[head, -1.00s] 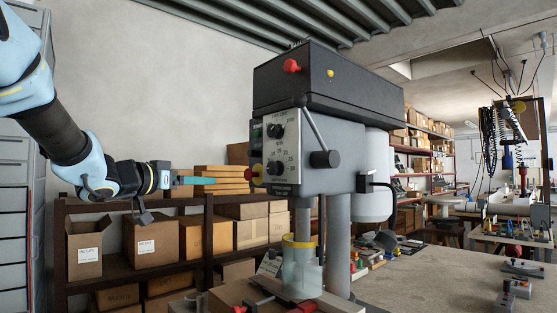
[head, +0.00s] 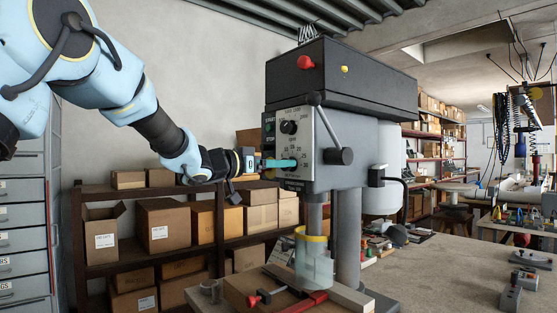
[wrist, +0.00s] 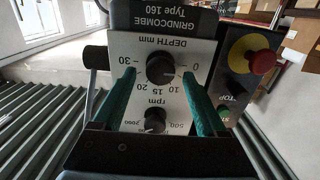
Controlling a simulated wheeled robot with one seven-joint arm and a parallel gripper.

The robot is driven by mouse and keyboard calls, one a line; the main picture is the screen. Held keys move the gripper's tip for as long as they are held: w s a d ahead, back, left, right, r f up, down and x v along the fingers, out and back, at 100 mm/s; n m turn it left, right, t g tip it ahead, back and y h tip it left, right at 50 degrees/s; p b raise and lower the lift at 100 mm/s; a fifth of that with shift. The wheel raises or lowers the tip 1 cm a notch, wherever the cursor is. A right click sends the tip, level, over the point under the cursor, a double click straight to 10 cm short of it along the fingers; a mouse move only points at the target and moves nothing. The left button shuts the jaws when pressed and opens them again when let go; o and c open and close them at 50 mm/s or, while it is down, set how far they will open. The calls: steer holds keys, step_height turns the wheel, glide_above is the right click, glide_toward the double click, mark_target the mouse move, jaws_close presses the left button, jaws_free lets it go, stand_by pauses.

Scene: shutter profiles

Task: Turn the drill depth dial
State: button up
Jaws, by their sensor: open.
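I cannot tell whether the tips reach past the knob's face. In the head view my gripper (head: 290,163) is at the panel's lower part and covers most of the depth dial. The drill (head: 335,80) stands upright on the bench.
A smaller rpm knob (wrist: 154,121) sits between the fingers, nearer the gripper's body. A red stop button (wrist: 263,62) on yellow and the start/stop buttons are beside the panel. Shelves with boxes (head: 166,222) stand behind.

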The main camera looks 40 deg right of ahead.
steer(key=shift+d, duration=0.2)
jaws_close()
stand_by(0.6)
